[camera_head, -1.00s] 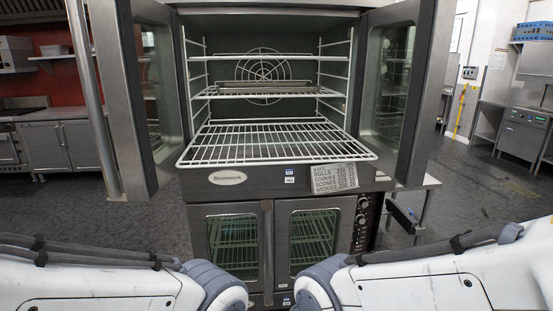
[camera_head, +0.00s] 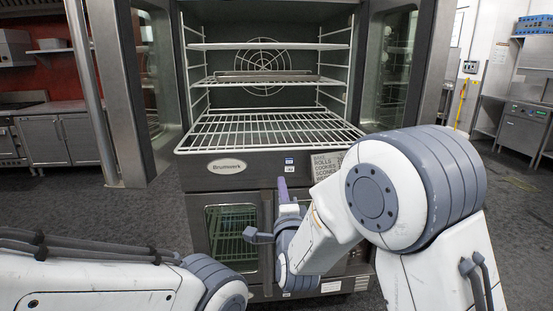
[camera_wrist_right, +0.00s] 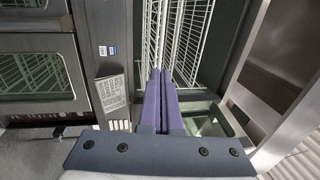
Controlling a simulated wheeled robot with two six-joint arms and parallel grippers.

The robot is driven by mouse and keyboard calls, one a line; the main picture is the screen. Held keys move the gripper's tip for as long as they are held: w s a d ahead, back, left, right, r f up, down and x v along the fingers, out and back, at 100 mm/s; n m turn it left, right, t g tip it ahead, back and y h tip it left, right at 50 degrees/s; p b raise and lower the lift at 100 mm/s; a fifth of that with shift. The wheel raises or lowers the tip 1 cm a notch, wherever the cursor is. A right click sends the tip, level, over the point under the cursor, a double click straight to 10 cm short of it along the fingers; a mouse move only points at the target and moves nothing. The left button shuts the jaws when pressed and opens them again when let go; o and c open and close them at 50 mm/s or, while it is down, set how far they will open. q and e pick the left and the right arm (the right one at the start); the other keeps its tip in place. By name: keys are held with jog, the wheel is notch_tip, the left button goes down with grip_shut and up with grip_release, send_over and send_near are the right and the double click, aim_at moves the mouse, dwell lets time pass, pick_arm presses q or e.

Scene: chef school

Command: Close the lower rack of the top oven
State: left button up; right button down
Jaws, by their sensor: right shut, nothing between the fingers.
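The top oven (camera_head: 245,165) stands ahead with both doors swung wide open. Its lower rack (camera_head: 265,143), a white wire grid, is pulled out past the oven's front edge. The rack also shows in the right wrist view (camera_wrist_right: 190,40). My right gripper (camera_head: 283,190) is raised in front of the oven, just below the rack's front edge. In the right wrist view its two purple fingers (camera_wrist_right: 165,75) are together and empty, pointing toward the rack. I cannot tell if they touch it. My left arm shows at the lower left, but its gripper is out of view.
Upper racks (camera_head: 262,78) sit inside the oven, one with a tray on it. The left door (camera_head: 118,90) and right door (camera_head: 418,75) flank the opening. A closed lower oven (camera_head: 232,240) is underneath. Steel counters stand at both sides.

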aim_at(275, 150)
jog(key=p+x, duration=0.2)
jog(key=x, duration=0.4)
jog(key=p+x, duration=0.3)
jog(key=x, duration=0.4)
jog(key=shift+s+r, duration=0.1)
jog(key=shift+r, duration=0.1)
jog(key=shift+w, duration=0.45)
